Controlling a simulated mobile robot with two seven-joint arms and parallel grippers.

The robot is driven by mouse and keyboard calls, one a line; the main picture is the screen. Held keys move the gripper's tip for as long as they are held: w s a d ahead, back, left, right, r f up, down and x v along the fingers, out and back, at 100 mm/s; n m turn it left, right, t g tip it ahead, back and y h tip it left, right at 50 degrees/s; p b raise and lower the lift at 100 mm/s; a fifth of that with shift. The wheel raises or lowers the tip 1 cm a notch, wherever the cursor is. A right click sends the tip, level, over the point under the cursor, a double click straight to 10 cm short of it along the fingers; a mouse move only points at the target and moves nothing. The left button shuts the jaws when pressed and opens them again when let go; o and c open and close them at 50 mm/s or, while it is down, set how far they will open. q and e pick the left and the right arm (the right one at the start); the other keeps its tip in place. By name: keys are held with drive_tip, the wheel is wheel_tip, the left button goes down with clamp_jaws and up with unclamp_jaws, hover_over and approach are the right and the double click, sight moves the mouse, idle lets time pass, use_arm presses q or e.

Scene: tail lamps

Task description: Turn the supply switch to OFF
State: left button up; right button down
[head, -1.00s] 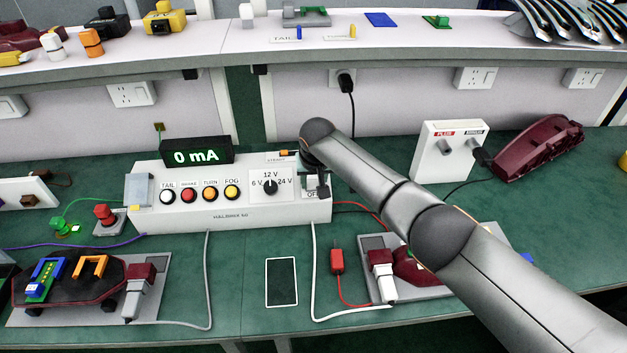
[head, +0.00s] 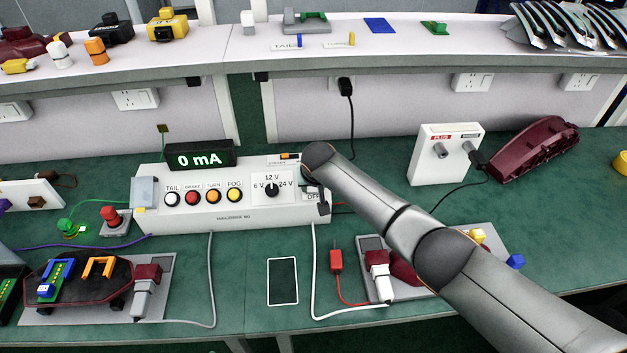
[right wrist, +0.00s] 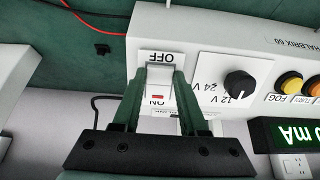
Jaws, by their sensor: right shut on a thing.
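The supply switch (right wrist: 159,75) is a white rocker with a red mark, on the end of the white power supply box (head: 235,218). In the right wrist view, which is upside down, it sits between an OFF label and an ON label, with the red mark at the ON end. My right gripper (right wrist: 158,82) is shut on the switch, one green finger on each side. In the head view my right arm hides most of the switch, and only part of the OFF label shows. My left gripper is not in view.
The box has a 0 mA display (head: 200,154), several coloured buttons and a voltage knob (head: 271,189). A white plug box (head: 428,170) and a dark red lamp housing (head: 537,150) stand to the right. Cables run across the green bench in front.

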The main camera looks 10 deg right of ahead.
drive_tip(key=shift+c, duration=2.2)
unclamp_jaws()
drive_tip(key=shift+r, duration=0.15)
